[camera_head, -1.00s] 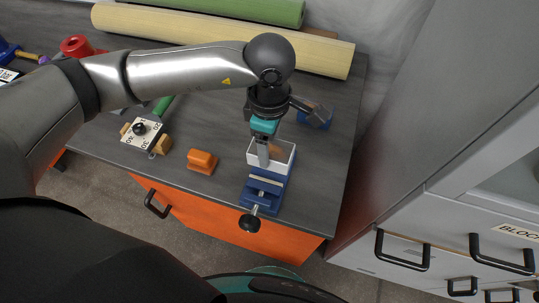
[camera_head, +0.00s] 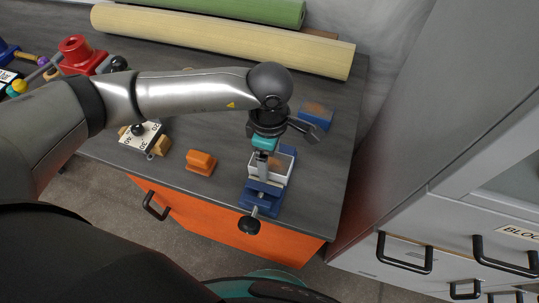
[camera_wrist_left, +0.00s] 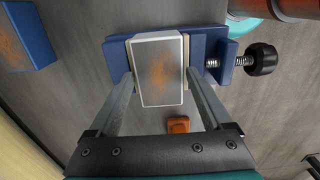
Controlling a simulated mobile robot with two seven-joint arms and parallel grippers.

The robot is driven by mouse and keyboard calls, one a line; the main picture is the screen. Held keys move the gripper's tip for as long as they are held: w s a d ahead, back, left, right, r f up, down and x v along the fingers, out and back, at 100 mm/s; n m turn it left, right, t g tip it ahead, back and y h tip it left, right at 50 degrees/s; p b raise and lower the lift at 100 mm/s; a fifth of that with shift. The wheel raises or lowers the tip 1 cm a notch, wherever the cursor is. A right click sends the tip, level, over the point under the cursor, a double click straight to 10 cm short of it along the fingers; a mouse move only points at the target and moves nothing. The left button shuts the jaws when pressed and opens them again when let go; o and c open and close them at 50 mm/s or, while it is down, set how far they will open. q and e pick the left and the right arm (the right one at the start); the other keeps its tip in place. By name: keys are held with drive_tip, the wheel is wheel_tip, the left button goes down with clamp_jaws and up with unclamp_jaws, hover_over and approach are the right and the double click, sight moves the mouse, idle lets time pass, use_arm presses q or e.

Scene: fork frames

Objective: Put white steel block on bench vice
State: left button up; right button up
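The white steel block (camera_head: 283,171), white-sided with a rust-stained grey top, is over the blue bench vice (camera_head: 262,196) near the table's front edge. My left gripper (camera_head: 262,165) points down at it. In the left wrist view the block (camera_wrist_left: 159,72) lies between the two fingertips (camera_wrist_left: 160,72), which appear to press on its opposite sides. The vice (camera_wrist_left: 205,47) shows behind it, with pale jaw faces beside the block. I cannot tell whether the block rests on the vice. My right gripper is not in view.
A blue block with a rusty top (camera_head: 316,115) stands behind the vice. An orange block (camera_head: 201,162) lies to its left. The vice's black handle knob (camera_head: 249,225) juts past the front edge. Long rolls (camera_head: 220,40) lie at the back; grey cabinets (camera_head: 430,190) stand to the right.

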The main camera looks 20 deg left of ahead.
use_arm(q)
drive_tip(key=shift+o, duration=1)
drive_tip(key=shift+r, duration=0.1)
drive_tip(key=shift+r, duration=0.25)
wheel_tip(320, 180, up, 12)
drive_tip(key=p, duration=0.1)
drive_tip(key=shift+f+p, duration=0.15)
drive_tip(key=shift+p, duration=0.2)
